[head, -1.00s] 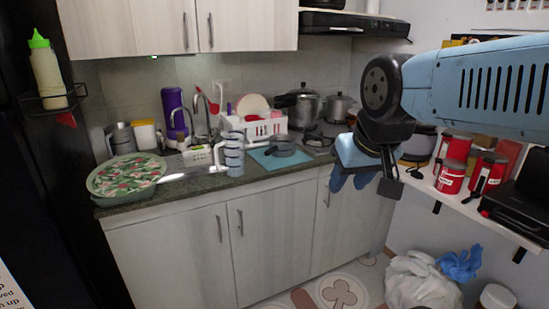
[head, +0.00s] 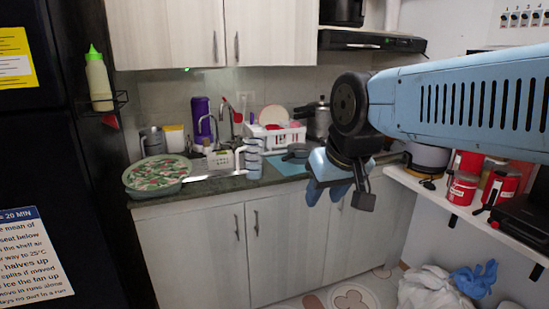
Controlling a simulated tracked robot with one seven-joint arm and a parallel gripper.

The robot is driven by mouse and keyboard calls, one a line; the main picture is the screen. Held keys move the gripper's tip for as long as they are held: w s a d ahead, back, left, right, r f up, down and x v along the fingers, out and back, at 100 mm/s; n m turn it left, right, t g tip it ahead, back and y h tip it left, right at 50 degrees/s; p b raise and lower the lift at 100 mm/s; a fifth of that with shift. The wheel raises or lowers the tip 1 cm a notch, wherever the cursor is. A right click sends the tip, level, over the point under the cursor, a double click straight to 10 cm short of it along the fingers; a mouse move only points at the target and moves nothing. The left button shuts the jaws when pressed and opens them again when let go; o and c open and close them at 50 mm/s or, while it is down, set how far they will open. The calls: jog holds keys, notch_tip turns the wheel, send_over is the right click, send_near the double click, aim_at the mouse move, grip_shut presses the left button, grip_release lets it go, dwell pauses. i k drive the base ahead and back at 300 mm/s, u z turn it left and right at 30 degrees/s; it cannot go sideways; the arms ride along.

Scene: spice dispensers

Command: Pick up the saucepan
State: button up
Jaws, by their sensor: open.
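A small dark grey saucepan (head: 297,153) sits on a blue mat (head: 285,168) on the counter, right of a stack of grey cups. Its right side is partly hidden by my arm. My gripper (head: 327,193) hangs in the air in front of the counter edge, just below and to the right of the saucepan in the picture. Its blue fingers point down, open and empty, apart from the saucepan.
The cup stack (head: 253,158), a white dish rack (head: 277,135) and a large metal pot (head: 319,118) surround the saucepan. A patterned green tray (head: 157,174) is at the left. A shelf with red canisters (head: 462,189) is at the right.

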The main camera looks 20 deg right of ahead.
aim_at(299, 153)
jog(key=u, duration=0.1)
jog(key=i, duration=1)
jog(key=z, duration=0.05)
